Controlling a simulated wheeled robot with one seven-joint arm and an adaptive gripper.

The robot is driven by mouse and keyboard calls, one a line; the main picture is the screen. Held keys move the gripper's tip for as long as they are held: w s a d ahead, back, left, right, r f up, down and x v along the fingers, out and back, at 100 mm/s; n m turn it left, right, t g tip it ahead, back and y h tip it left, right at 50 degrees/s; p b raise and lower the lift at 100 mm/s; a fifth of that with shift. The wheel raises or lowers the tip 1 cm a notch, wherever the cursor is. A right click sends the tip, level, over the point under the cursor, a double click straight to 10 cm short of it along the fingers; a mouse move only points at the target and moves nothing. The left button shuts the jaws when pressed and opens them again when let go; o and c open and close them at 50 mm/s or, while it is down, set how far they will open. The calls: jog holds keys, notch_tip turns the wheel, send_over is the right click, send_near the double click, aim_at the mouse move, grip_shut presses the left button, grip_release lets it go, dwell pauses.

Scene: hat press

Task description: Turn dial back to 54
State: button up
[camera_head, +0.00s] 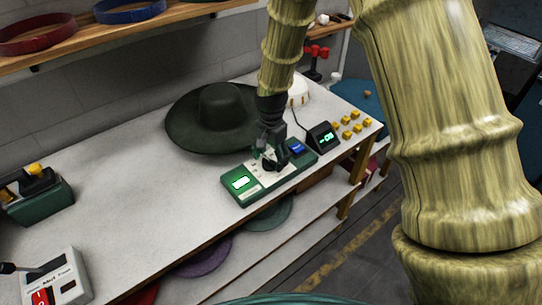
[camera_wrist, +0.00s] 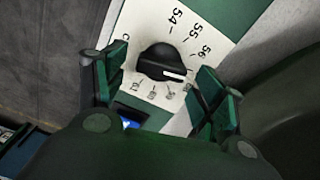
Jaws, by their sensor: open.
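The dial (camera_wrist: 160,60) is a black knob with a white pointer line, on a white panel (camera_wrist: 140,22) printed with 54, 55 and 56. The pointer faces right in the wrist view, below the 56 and away from the 54. The panel belongs to a green control box (camera_head: 232,195) on the bench in the head view. My gripper (camera_head: 272,160) is over the box and also shows in the wrist view (camera_wrist: 160,84). Its fingers are open, one on each side of the dial, with visible gaps. The right finger hides part of the scale.
A dark green wide-brimmed hat (camera_head: 218,110) lies behind the box on the white bench (camera_head: 120,190). A small display (camera_head: 323,138) and several yellow blocks (camera_head: 352,124) are to the right. A red-switch box (camera_head: 55,282) is at front left. The bench's left middle is clear.

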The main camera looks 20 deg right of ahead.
jog(key=shift+f, duration=0.25)
jog(key=c, duration=1)
